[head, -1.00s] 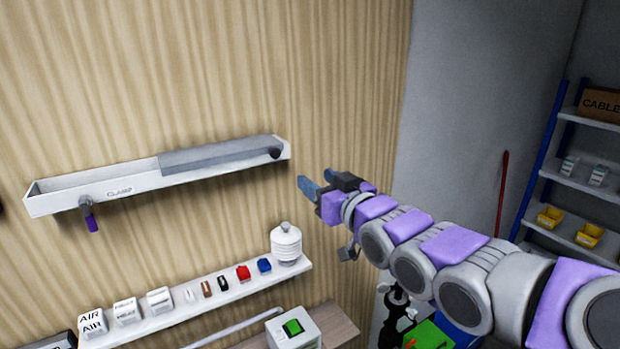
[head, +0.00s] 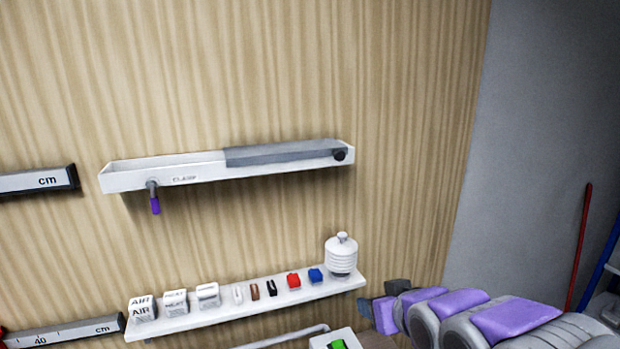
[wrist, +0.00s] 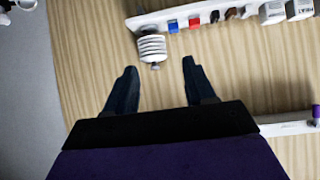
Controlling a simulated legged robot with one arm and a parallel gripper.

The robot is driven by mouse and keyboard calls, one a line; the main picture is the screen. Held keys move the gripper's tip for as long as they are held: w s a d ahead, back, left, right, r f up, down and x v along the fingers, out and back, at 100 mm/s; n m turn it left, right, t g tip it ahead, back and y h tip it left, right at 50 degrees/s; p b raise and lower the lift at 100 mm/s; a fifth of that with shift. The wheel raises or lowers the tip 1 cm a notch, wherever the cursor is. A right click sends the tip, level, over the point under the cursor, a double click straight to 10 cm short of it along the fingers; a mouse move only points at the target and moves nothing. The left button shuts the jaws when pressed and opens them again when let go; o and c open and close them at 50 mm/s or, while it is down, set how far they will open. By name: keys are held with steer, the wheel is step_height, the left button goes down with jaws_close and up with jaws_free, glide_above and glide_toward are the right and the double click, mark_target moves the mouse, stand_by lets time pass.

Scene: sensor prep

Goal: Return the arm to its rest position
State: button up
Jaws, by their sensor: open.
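My arm, with purple and grey links, reaches in from the lower right of the head view. My gripper (head: 364,306) is at its left end, near the right end of the small-parts shelf (head: 240,302); its fingers are hard to make out there. In the wrist view my gripper (wrist: 160,68) shows two dark fingers spread apart with nothing between them. The white ribbed sensor housing (head: 341,258) stands upright on the shelf's right end. In the wrist view the housing (wrist: 152,47) appears just beyond the fingertips.
A white wall tray marked CLAMP (head: 200,182) with a purple-handled lever (head: 154,204) is above the shelf. Labelled white blocks (head: 174,303) and small coloured parts stand on the shelf. A box with a green button (head: 338,343) is below. A red pole (head: 580,245) leans at right.

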steer(key=s+f+m+g+h+b, duration=0.1)
steer(key=s+f+g+b, duration=0.4)
steer(key=s+f, duration=0.7)
steer(key=s+f+m+g+h+b, duration=0.1)
steer(key=s+f+g+b, duration=0.5)
steer(key=s+f, duration=0.6)
steer(key=s+g, duration=0.1)
steer(key=s, duration=0.5)
steer(key=shift+a+m+h, duration=0.25)
steer(key=shift+m+h, duration=0.05)
steer(key=shift+m, duration=0.1)
steer(key=shift+w+f, duration=0.1)
steer(key=shift+c, duration=0.3)
steer(key=shift+c, duration=0.7)
steer(key=shift+a, duration=0.15)
